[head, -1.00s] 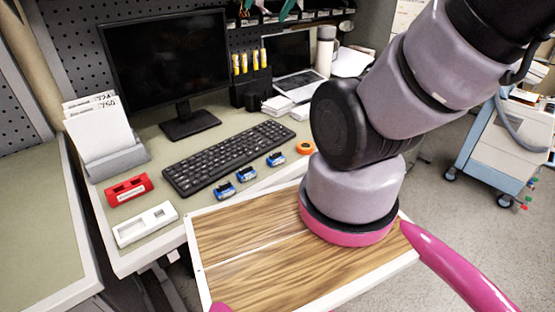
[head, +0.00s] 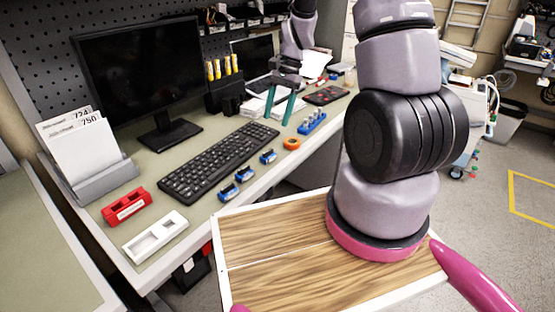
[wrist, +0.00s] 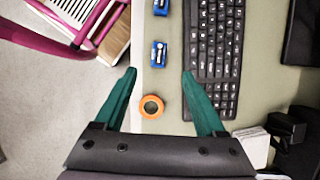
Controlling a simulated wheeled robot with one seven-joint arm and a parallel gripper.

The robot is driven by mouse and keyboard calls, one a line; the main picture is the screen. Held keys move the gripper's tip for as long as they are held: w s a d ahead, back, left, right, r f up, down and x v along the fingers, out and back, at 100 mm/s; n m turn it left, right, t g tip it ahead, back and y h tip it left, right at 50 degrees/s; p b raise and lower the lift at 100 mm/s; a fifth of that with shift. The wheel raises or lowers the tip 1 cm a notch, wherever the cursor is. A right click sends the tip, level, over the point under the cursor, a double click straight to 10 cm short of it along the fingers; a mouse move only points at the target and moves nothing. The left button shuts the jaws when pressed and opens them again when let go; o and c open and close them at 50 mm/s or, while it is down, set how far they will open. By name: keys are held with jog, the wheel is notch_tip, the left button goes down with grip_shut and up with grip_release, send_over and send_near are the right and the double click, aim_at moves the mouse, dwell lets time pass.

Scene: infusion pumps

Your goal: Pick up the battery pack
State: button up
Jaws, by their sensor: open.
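Three small blue blocks with dark and silver parts, which look like battery packs, lie in a row between the keyboard and the desk's front edge: a near one (head: 228,191), a middle one (head: 245,173) and a far one (head: 268,157). I cannot tell which one is meant. My gripper (head: 278,121) hangs over the desk beyond the far block, its teal fingers open and empty, pointing down. In the wrist view, one blue block (wrist: 159,53) shows between and just past the fingertips (wrist: 160,72). Another blue block (wrist: 160,6) is at the top edge.
An orange tape ring (head: 291,143) lies close to the far block. A black keyboard (head: 218,160), red holder (head: 126,206), white tray (head: 155,236) and blue rack (head: 312,122) stand on the desk. A monitor (head: 150,75) is behind. My arm crosses the right side.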

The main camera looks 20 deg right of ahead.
aim_at(268, 151)
jog(key=x, duration=0.4)
jog(key=d+x, duration=0.1)
jog(key=x, duration=0.1)
jog(key=shift+s+a+f, duration=0.1)
jog(key=shift+s+f, duration=0.15)
jog(key=shift+f, duration=0.3)
jog(key=x, duration=0.5)
jog(key=shift+w+a+f, duration=0.2)
jog(key=shift+a+f, duration=0.05)
jog(key=shift+a, duration=0.15)
grip_shut()
